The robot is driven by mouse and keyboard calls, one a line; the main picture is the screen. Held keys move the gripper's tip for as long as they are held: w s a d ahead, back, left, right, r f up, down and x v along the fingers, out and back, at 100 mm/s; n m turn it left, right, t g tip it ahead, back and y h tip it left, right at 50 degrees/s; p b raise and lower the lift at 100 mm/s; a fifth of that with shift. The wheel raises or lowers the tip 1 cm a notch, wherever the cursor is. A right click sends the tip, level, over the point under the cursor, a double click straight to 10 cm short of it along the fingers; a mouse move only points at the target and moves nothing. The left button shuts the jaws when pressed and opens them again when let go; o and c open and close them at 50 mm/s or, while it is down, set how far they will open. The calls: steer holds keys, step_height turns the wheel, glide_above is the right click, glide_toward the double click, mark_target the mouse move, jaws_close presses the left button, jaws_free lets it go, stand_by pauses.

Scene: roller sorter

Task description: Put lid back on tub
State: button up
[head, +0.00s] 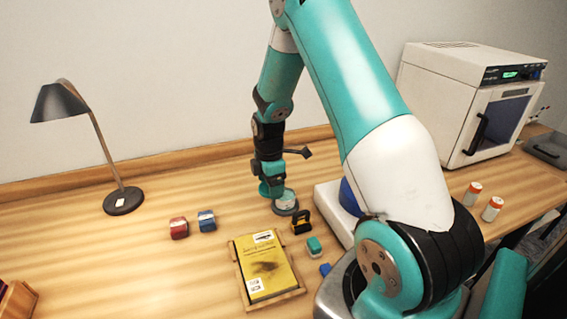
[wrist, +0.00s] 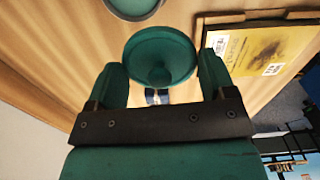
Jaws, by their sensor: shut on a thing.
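My gripper (wrist: 163,67) is shut on the lid (wrist: 160,50), a dark green round disc with a central knob, which shows between the two fingers in the wrist view. How the fingertips meet the lid is not clear. A round, pale grey-green tub (wrist: 132,8) is cut off by the top edge of the wrist view, apart from the lid in that picture. In the head view my gripper (head: 272,188) points down low over the table, close to the pale tub (head: 286,204). The lid is hard to tell from the gripper there.
A yellow book (head: 265,268) lies in a wooden tray in front. Red (head: 179,228) and blue (head: 207,220) blocks, a black-and-yellow item (head: 301,221) and a green-and-white block (head: 314,246) lie nearby. A lamp (head: 122,201) stands left; a white oven (head: 440,95) stands right.

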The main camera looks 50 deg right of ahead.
mark_target(285, 196)
steer(key=d+r+n, duration=0.2)
steer(key=d+n, duration=0.3)
steer(key=shift+s+d+f+b, duration=0.1)
steer(key=shift+f+b, duration=1.9)
steer(key=shift+f, duration=1.2)
steer(key=shift+d, duration=0.15)
steer(key=shift+f, duration=0.15)
steer(key=o, duration=0.8)
steer(key=shift+o, duration=0.2)
steer(key=shift+p, duration=0.3)
